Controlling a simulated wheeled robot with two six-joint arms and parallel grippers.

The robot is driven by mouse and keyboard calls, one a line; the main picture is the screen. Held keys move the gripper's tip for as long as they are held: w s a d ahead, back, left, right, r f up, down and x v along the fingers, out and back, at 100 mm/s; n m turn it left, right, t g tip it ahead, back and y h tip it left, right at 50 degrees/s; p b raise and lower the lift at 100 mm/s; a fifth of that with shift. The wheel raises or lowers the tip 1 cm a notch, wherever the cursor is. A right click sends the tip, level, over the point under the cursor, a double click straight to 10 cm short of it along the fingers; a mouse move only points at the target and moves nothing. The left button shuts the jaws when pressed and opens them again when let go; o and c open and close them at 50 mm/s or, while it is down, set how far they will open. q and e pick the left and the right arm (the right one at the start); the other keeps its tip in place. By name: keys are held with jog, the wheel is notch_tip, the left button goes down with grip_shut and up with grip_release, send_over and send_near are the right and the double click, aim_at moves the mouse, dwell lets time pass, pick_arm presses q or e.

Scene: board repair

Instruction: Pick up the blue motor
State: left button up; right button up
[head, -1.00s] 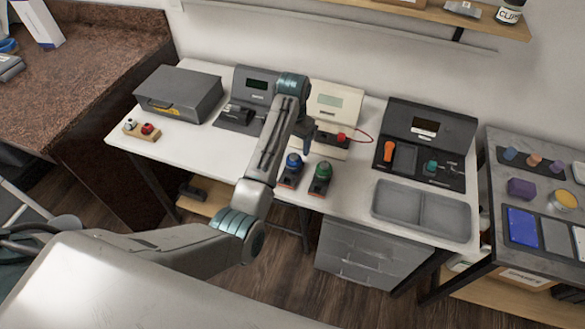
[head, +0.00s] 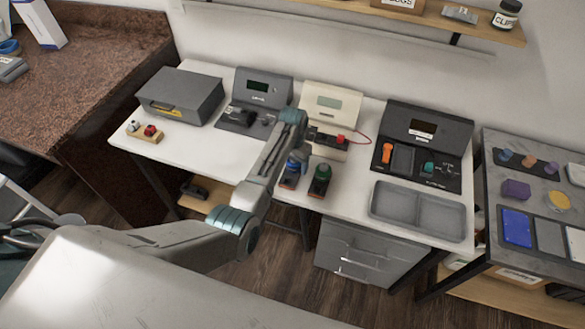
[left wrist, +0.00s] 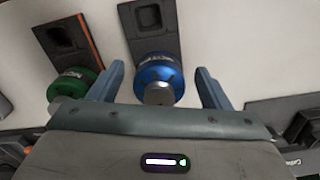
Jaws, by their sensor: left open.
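The blue motor (head: 293,166) sits on a dark stand at the front middle of the white table, partly hidden by my left arm in the head view. In the left wrist view the blue motor (left wrist: 159,78) lies between the two open fingers of my left gripper (left wrist: 162,85), with a gap on each side. It is on its dark base and not gripped. The left gripper's fingertips (head: 303,150) are beside the blue motor in the head view. My right gripper is not in view.
A green motor (head: 321,179) on its stand is close beside the blue one; it also shows in the left wrist view (left wrist: 75,85). Behind are a cream device (head: 330,103) and a dark device (head: 425,130).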

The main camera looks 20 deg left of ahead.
aim_at(292, 160)
pick_arm(q)
jog(key=shift+f, duration=0.1)
jog(key=shift+c, duration=0.6)
jog(key=c, duration=1)
jog(key=shift+o, duration=0.2)
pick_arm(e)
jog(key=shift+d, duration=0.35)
